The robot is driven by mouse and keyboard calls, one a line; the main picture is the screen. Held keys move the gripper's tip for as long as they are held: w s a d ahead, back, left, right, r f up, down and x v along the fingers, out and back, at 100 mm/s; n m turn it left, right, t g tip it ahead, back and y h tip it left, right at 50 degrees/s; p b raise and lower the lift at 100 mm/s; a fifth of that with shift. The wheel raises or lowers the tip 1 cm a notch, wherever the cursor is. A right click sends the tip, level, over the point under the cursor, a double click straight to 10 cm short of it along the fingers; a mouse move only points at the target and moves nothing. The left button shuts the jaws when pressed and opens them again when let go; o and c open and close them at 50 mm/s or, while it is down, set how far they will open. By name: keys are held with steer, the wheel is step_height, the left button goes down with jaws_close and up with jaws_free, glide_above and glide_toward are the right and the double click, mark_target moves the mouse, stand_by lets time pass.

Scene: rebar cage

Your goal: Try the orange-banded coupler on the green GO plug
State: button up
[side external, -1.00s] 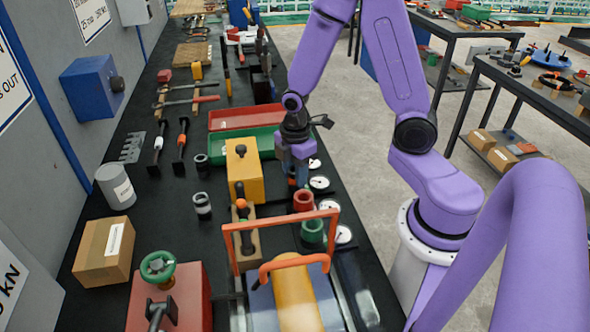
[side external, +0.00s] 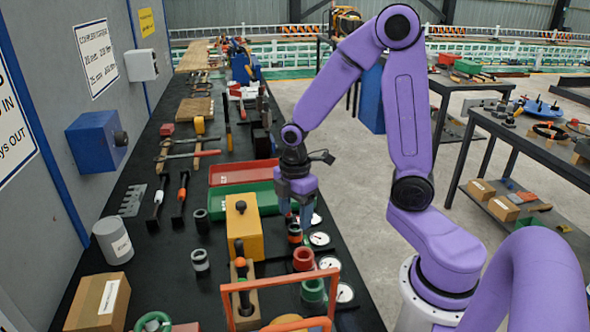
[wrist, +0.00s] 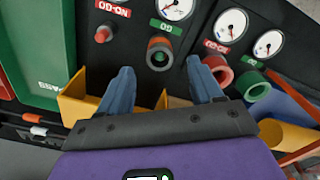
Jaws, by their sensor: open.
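The orange-banded coupler (wrist: 159,53), dark with an orange ring, stands upright beside the green GO label (wrist: 166,28) in the wrist view. It also shows below my fingers in the side view (side external: 295,232). A red plug (wrist: 103,34) stands by the red NO-GO label. My gripper (side external: 295,218) is open and empty above the coupler. In the wrist view its two fingers (wrist: 165,85) are apart, with the coupler beyond their tips.
A red ring (side external: 303,258) and a green ring (side external: 312,290) stand beside dial gauges (side external: 319,239). A yellow block (side external: 242,230) is left of the coupler. Green (side external: 245,202) and red (side external: 240,172) trays lie behind. Two other couplers (side external: 200,260) (side external: 203,221) stand farther left.

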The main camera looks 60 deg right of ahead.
step_height(320, 180, up, 12)
stand_by(0.4)
steer(key=shift+f, duration=0.15)
stand_by(0.6)
steer(key=s+a+f+m, duration=0.1)
steer(key=s+a+f, duration=0.1)
steer(key=s, duration=0.7)
steer(key=s+a+f+m, duration=0.1)
steer(key=s+a+f, duration=0.1)
steer(key=s+a, duration=0.3)
steer(key=s, duration=0.4)
steer(key=shift+f, duration=0.15)
